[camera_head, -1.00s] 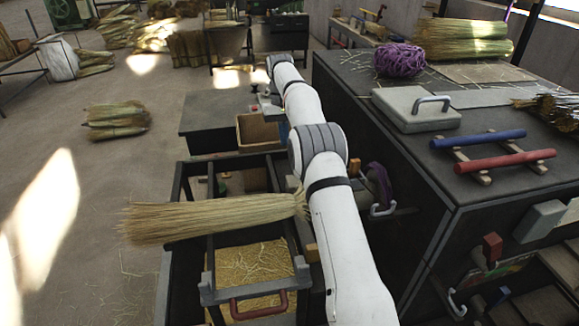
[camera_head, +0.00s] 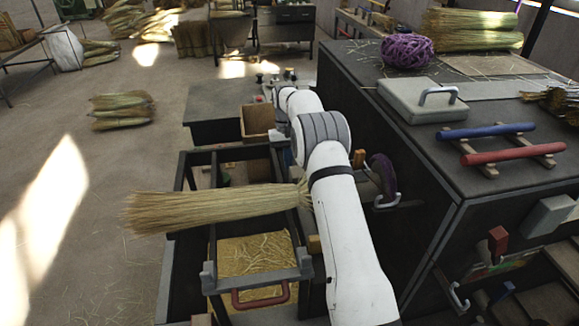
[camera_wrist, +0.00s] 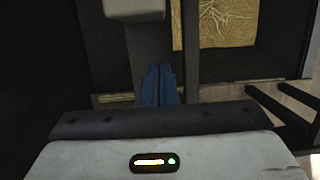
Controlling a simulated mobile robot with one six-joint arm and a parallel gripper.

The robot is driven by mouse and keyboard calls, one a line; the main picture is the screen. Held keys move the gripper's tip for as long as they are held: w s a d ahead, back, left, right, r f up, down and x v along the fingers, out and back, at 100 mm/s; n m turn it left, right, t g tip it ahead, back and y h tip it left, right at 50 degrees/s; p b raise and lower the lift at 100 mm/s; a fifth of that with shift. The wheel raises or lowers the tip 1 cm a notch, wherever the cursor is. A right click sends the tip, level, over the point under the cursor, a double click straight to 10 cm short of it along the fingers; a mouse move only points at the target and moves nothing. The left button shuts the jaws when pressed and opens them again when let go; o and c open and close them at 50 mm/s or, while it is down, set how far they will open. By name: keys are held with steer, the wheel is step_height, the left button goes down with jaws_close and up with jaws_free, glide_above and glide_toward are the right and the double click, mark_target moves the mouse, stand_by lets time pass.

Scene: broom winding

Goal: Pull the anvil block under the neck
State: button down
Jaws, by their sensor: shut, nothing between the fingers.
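A straw broom bundle (camera_head: 205,208) lies across a dark frame in the head view, with its neck (camera_head: 302,195) at the right, partly behind my arm. Below it a grey crossbar with upright ends (camera_head: 252,277) carries a red handle (camera_head: 260,298). I cannot tell which part is the anvil block. In the wrist view my gripper (camera_wrist: 159,70) has blue fingers, closed together and empty. A pale grey block (camera_wrist: 134,9) on a dark bar is just beyond them, apart from the fingertips. My arm hides the gripper in the head view.
A straw-filled tray (camera_head: 255,254) sits within the frame; its straw also shows in the wrist view (camera_wrist: 213,22). A cardboard box (camera_head: 257,122) stands behind. The dark bench (camera_head: 440,165) on the right carries a grey lidded case (camera_head: 425,102) and blue and red rollers.

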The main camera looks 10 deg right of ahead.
steer(key=s, duration=0.2)
steer(key=shift+s+r, duration=0.35)
steer(key=shift+s+f, duration=0.1)
steer(key=shift+s, duration=0.5)
